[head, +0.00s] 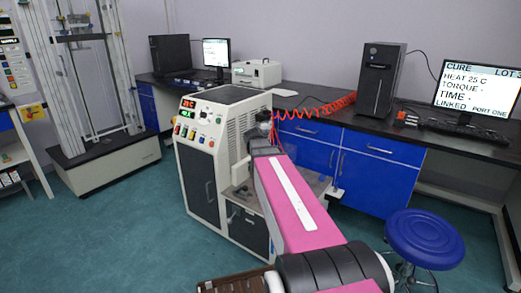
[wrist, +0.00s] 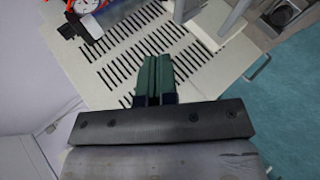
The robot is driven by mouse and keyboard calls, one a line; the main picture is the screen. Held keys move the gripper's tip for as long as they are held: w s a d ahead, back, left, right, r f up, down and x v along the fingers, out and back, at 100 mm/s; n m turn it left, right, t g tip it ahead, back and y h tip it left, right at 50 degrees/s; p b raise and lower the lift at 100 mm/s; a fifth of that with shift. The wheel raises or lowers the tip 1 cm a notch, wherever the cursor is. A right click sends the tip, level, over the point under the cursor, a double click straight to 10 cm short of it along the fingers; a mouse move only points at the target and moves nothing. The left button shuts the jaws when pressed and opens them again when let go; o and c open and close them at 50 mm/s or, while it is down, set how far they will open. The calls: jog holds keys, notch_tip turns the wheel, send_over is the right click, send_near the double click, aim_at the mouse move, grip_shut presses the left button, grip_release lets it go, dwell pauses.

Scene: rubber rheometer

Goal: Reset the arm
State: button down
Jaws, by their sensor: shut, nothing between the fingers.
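My arm (head: 285,200), pink with a white strip, reaches out from the lower right to the right-hand side of the rheometer (head: 201,185), a cream and dark cabinet with red and green readouts. My gripper (wrist: 155,70) shows in the wrist view as two green fingers, shut together and empty. They point at the slotted side panel (wrist: 110,62) of a cream machine; I cannot tell how large the gap is. In the head view the fingers are hidden at the far end of the arm.
A red coiled hose (head: 320,108) runs from the machine towards the bench. A blue stool (head: 425,238) stands to the right of the arm. Blue-fronted benches (head: 380,145) line the wall. A tall test frame (head: 85,80) stands at left. Green floor (head: 120,225) is clear at front left.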

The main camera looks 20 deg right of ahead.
jog(key=s+a+r, duration=0.2)
jog(key=s+a, duration=0.1)
jog(key=s, duration=0.3)
jog(key=s+a+f+m+g+y, duration=0.2)
jog(key=s+a+f+m+g, duration=0.2)
jog(key=s+f, duration=0.6)
jog(key=s+a+f+m+g+y, duration=0.2)
jog(key=s+a+f+m+g, duration=0.2)
jog(key=s+f+m+g, duration=0.2)
jog(key=s+f+m, duration=0.2)
jog(key=s+f, duration=0.2)
jog(key=f, duration=0.2)
jog(key=shift+a+f, duration=0.15)
dwell(0.6)
